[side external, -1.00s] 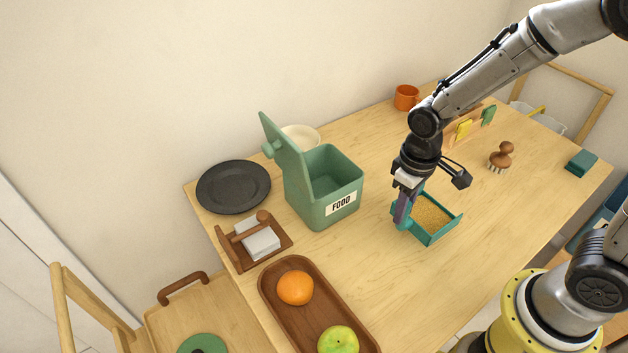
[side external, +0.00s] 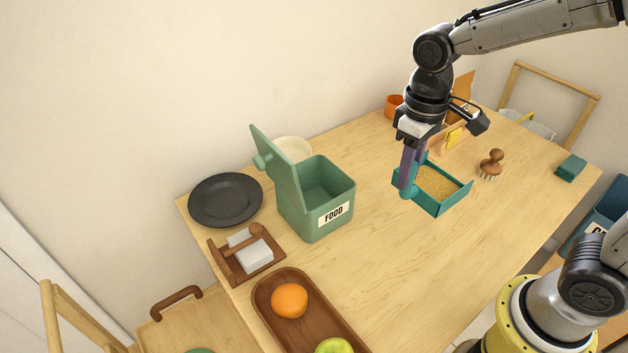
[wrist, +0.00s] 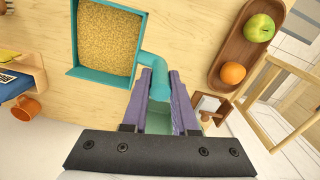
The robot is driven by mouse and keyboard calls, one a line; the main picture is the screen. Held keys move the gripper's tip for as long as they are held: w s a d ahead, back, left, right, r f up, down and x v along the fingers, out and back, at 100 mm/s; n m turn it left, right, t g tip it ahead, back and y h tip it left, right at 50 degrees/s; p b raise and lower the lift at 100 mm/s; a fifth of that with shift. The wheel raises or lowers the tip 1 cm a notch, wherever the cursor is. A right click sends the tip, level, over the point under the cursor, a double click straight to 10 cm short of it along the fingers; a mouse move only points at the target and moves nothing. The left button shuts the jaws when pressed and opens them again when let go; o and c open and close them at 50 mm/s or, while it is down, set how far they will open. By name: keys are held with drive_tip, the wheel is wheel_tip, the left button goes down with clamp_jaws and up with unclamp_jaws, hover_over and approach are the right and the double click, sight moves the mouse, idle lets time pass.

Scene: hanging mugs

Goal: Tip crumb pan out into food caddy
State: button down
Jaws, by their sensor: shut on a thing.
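The crumb pan (side external: 463,197) is a teal square tray with golden crumbs (side external: 438,181) spread inside. It looks level and raised above the table. My gripper (side external: 405,188), with purple fingers, is shut on the pan's teal handle (wrist: 156,67); the wrist view shows the crumb-filled tray (wrist: 72,45) beyond the fingers at upper left. The green food caddy (side external: 322,213), labelled FOOD, stands on the table to the left of the pan. Its lid (side external: 275,165) is up and its mouth open.
A dark plate (side external: 226,200), a napkin holder (side external: 235,262) and a wooden fruit tray (side external: 315,315) lie left of and in front of the caddy. A pale bowl (side external: 292,148) is behind it. Table between pan and caddy is clear.

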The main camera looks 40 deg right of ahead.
drive_tip(key=w+a+n, duration=0.5)
drive_tip(key=w+n, duration=0.1)
drive_tip(key=n, duration=1.2)
wheel_tip(320, 180, down, 4)
drive_tip(key=shift+w+a+f, duration=0.1)
drive_tip(key=shift+w+f, duration=0.05)
drive_tip(key=shift+f, duration=0.05)
drive_tip(key=w+r+g, duration=0.6)
drive_tip(key=w, duration=0.1)
drive_tip(key=shift+r+g, duration=0.4)
idle(0.4)
